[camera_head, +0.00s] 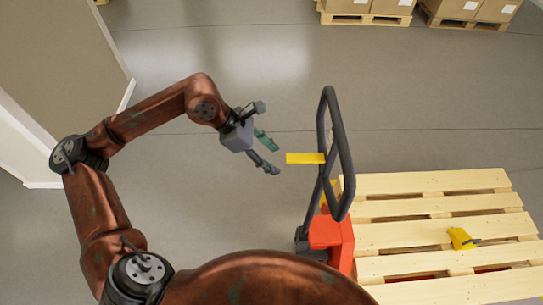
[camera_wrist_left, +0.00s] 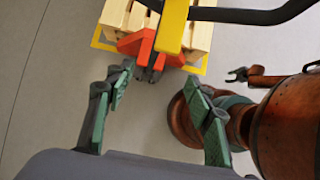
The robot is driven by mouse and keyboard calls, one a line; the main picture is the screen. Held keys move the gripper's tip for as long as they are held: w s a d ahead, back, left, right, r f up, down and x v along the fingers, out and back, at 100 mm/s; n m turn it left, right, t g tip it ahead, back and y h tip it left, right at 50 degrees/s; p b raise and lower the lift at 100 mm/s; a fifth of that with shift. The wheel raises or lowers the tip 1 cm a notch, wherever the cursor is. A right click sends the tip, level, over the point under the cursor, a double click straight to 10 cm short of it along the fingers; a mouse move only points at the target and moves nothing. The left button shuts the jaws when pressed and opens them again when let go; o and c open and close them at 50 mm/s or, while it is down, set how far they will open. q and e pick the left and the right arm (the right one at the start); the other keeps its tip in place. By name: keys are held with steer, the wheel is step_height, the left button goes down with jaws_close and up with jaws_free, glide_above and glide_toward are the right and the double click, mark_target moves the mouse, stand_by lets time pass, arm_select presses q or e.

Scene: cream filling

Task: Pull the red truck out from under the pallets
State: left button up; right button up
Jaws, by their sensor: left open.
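The red truck (camera_head: 331,236) stands at the left end of the wooden pallet (camera_head: 430,183), its forks mostly hidden beneath the slats. Its dark loop handle (camera_head: 341,140) rises upright, with a yellow bar (camera_head: 305,158) sticking out to the left. My left gripper (camera_head: 268,140) is open and empty, left of the yellow bar and apart from it. In the left wrist view the open fingers (camera_wrist_left: 162,75) point toward the truck's red body (camera_wrist_left: 140,45), with the yellow bar (camera_wrist_left: 172,25) ahead. My right gripper (camera_wrist_left: 238,74) shows small there, its fingers apparently spread and empty.
A small yellow object (camera_head: 461,238) lies on the pallet. Pallets with cardboard boxes (camera_head: 390,6) stand at the back right. A wall (camera_head: 60,50) is at the left. The grey floor between the wall and the truck is clear.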

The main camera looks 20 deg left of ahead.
arm_select(q)
steer(key=v, duration=1.1)
steer(key=shift+a+r, duration=0.25)
steer(key=shift+r, duration=0.05)
steer(key=shift+d, duration=0.1)
